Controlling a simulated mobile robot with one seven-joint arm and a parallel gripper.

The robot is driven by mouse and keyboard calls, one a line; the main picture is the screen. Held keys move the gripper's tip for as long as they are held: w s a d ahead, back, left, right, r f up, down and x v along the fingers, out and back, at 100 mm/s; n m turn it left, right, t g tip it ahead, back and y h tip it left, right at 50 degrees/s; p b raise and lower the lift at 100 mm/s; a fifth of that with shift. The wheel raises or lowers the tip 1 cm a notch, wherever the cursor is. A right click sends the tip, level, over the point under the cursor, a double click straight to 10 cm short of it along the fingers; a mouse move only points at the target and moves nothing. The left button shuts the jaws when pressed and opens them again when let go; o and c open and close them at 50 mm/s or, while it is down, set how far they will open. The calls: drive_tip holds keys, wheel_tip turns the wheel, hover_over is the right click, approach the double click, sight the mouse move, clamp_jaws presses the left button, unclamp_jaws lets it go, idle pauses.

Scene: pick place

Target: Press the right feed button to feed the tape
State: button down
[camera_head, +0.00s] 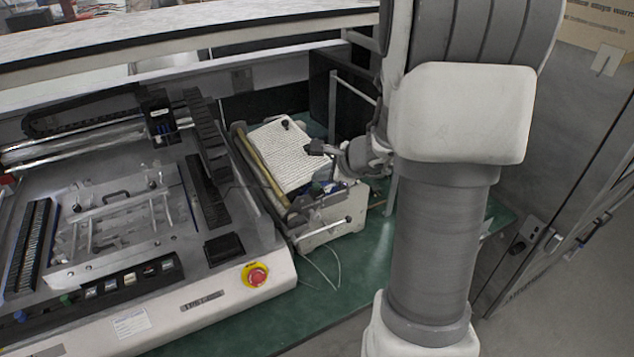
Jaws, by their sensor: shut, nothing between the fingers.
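A tape feeder unit (330,232) with a pale ribbed top panel (284,160) stands right of centre on the green bench. My gripper (313,148) is shut and empty. It is at the right edge of the ribbed panel and points left. Whether it touches the panel, I cannot tell. A small dark knob (285,125) shows at the panel's upper edge. I cannot make out the right feed button; it may be hidden by my gripper or too small to see.
A large grey machine (215,306) fills the left, with a row of buttons (92,292) and a red emergency stop (255,275) on its front. Thin wires lie on the green bench (300,325). A dark box (325,80) stands behind the feeder. My arm blocks the right middle.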

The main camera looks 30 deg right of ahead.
drive_tip(key=shift+r, duration=0.2)
drive_tip(key=shift+r+p, duration=2.2)
drive_tip(key=shift+r, duration=0.7)
